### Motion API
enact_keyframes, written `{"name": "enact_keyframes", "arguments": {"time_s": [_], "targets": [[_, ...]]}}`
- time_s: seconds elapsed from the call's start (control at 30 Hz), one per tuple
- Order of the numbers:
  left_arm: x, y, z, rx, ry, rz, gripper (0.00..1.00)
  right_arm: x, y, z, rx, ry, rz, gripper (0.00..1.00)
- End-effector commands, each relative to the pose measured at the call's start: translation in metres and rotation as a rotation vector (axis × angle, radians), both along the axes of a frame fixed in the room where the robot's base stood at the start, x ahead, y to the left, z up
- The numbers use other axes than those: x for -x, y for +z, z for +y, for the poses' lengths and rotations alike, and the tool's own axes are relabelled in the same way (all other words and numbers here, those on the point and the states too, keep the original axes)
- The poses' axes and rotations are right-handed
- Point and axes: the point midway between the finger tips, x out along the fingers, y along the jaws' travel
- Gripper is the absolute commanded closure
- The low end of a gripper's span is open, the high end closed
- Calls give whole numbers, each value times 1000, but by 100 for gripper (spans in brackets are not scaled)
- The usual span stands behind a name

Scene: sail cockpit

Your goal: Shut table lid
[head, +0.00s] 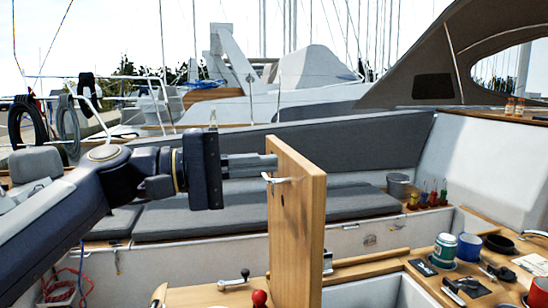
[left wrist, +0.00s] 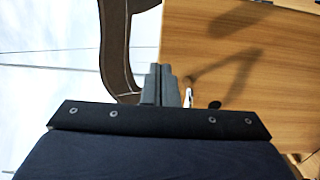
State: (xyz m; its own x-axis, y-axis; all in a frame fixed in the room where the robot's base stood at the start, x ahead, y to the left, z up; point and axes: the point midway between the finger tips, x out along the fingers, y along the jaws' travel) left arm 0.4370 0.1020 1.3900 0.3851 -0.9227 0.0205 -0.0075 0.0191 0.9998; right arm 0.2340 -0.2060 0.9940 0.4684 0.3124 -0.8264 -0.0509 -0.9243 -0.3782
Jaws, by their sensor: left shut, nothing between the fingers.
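The table lid (head: 298,220) is a light wooden panel standing upright, hinged side down, in the middle of the head view. A small pale metal catch (head: 276,180) is on its left face, near the top. My left gripper (head: 274,161) comes in from the left, with its fingers shut and empty. Its tips are at the lid's left face near the top edge; whether they touch cannot be told. In the left wrist view the shut fingers (left wrist: 161,84) are beside the lid's broad wooden face (left wrist: 240,60). My right gripper is not in view.
On the right part of the table (head: 400,258) stand a green can (head: 444,250), a blue mug (head: 469,247) and several small items. A red knob (head: 259,298) and a crank handle (head: 234,280) are left of the lid. Grey cushioned benches (head: 250,210) lie behind.

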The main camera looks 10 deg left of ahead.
Motion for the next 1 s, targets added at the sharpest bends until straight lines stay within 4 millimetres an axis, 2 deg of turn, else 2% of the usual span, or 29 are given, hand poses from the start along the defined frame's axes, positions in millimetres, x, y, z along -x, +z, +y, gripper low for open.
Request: {"name": "enact_keyframes", "arguments": {"time_s": [0.03,0.2,0.67,0.87,1.0], "targets": [[-2,1,-8,-1,-3,2,100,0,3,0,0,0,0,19],[-8,1,-19,-1,0,-1,100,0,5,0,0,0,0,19],[-10,1,-23,-3,1,1,100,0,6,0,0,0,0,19],[-16,7,-38,-41,-1,18,100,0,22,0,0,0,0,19],[-26,10,-64,-108,-3,46,100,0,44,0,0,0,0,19]]}}
